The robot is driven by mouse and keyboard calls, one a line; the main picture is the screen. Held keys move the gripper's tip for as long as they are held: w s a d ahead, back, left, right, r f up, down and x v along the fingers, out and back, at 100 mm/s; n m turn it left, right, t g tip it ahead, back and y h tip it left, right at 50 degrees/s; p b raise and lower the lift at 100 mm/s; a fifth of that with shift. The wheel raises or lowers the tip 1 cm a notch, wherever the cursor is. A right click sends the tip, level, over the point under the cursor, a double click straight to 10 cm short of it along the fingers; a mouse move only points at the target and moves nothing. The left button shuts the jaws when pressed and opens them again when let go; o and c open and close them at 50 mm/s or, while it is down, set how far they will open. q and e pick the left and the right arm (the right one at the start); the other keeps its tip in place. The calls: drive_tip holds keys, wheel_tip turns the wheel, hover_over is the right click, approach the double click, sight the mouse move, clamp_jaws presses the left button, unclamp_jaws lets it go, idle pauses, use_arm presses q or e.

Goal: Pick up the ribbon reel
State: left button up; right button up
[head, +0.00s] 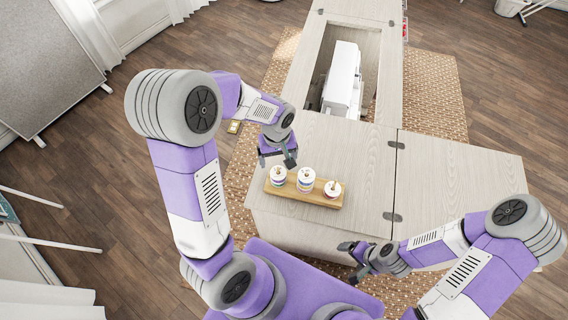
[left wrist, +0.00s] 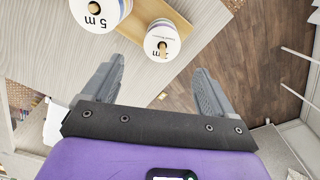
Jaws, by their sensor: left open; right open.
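Three white ribbon reels with coloured bands stand on the wooden tray (head: 316,198): a left reel (head: 278,176), a middle reel (head: 306,179) and a right reel (head: 332,189). I cannot tell which one the task names. My left gripper (head: 278,160) is open and empty, above and behind the left reel in the head view. In the left wrist view a small reel (left wrist: 162,42) lies ahead, between the lines of my open fingers (left wrist: 158,78), and a larger reel marked 5 m (left wrist: 95,14) is beside it. My right gripper (head: 352,262) is open and empty, off the cabinet's front edge.
The tray stands on the pale wooden cabinet top (head: 360,160), which is clear to its right. A white sewing machine (head: 342,78) sits in the recess at the back. Hinges (head: 392,217) mark the seam of the right leaf. A woven rug (head: 432,95) lies below.

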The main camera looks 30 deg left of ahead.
sight(278, 171)
use_arm(q)
drive_tip(key=f, duration=0.2)
drive_tip(key=f+b, duration=0.1)
drive_tip(key=f, duration=0.3)
drive_tip(key=shift+s+d+f+b, duration=0.2)
drive_tip(key=shift+s+f+b, duration=0.1)
drive_tip(key=shift+s+f, duration=0.1)
drive_tip(key=c, duration=1.1)
wheel_tip(278, 171, up, 10)
drive_tip(key=shift+r+p, duration=0.1)
drive_tip(key=shift+p, duration=1.15)
drive_tip(key=shift+c, duration=0.2)
